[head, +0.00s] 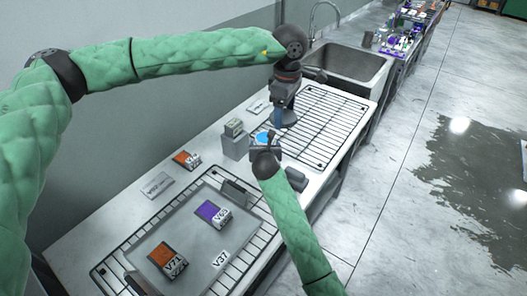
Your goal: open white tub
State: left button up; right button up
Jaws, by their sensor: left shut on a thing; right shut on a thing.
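A small white tub with a light blue top (263,137) shows between my two grippers, partly hidden by them. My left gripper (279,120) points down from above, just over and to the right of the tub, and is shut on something. A bit of blue shows near its fingertips. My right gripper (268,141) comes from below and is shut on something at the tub. The fingers cover most of the contact, so I cannot tell whether the lid is apart from the tub.
A grey block (236,146) stands just left of the grippers. A grey tray (190,244) holds an orange box (163,254) and a purple box (208,210). Another orange box (183,158) lies behind it. A wire rack (325,125) and a sink (350,68) are beyond.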

pick_arm(q)
jog(key=shift+r, duration=0.1)
pick_arm(e)
jog(key=shift+w+a+f, duration=0.1)
jog(key=shift+a, duration=0.1)
pick_arm(q)
jog(key=shift+a+r, duration=0.1)
jog(key=shift+r, duration=0.1)
pick_arm(e)
jog(key=shift+a+f, duration=0.1)
jog(key=shift+f, duration=0.05)
pick_arm(q)
jog(key=shift+r+p, duration=0.9)
jog(key=shift+p, duration=0.2)
pick_arm(e)
notch_tip(320, 180, down, 3)
jog(key=shift+r, duration=0.1)
jog(key=shift+f, duration=0.45)
pick_arm(q)
jog(key=shift+f, duration=0.1)
pick_arm(e)
jog(key=shift+f, duration=0.1)
jog(key=o, duration=1.6)
jog(key=shift+o, duration=1.4)
